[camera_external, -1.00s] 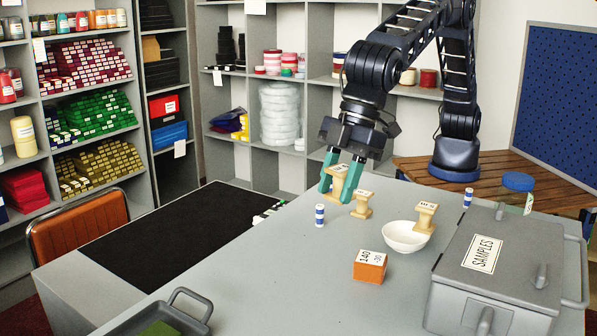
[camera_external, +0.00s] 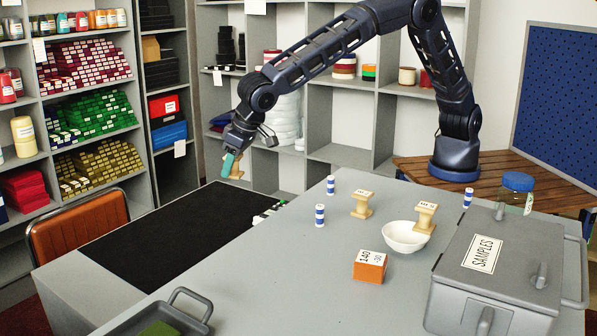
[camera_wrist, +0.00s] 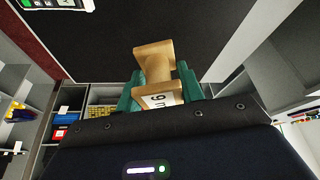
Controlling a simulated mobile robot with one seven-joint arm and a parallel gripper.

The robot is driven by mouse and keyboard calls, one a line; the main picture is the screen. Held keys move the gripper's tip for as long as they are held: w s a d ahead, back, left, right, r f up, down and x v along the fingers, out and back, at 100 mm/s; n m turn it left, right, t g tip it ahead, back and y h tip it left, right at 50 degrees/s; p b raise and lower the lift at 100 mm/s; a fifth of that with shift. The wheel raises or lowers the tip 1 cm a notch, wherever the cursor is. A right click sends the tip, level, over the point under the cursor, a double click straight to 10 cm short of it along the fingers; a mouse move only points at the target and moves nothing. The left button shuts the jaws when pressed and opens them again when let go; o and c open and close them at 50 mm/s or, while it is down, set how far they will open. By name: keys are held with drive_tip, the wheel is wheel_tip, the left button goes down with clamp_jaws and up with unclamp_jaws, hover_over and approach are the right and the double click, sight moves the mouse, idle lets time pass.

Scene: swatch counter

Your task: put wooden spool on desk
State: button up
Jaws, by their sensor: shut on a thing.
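My gripper (camera_external: 231,163) is shut on a wooden spool (camera_external: 237,168) and holds it in the air near the far edge of the black mat. In the wrist view the spool (camera_wrist: 155,68) sits between the green fingers, with a printed label on its near end. The desk (camera_external: 270,272) is grey, with the black mat (camera_external: 150,235) on its left part; the mat also shows beneath the spool in the wrist view (camera_wrist: 110,30). Two other wooden spools stay on the desk: one (camera_external: 362,205) stands upright, the other (camera_external: 425,217) is at the white bowl's rim.
A white bowl (camera_external: 400,243), an orange box (camera_external: 370,267), blue-striped cylinders (camera_external: 320,215) and a grey SAMPLES case (camera_external: 500,270) occupy the right side. A grey tray (camera_external: 185,318) is at the front. Small green-and-white items (camera_external: 268,211) lie at the mat's right edge. Most of the mat is clear.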

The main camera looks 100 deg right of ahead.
drive_tip(key=d+f+m+g+h, duration=0.1)
drive_tip(key=d+f+m, duration=0.25)
drive_tip(key=d, duration=1.15)
approach(228, 223)
drive_tip(key=x, duration=0.6)
drive_tip(key=shift+f, duration=0.15)
drive_tip(key=o, duration=1.1)
drive_tip(key=shift+c, duration=0.2)
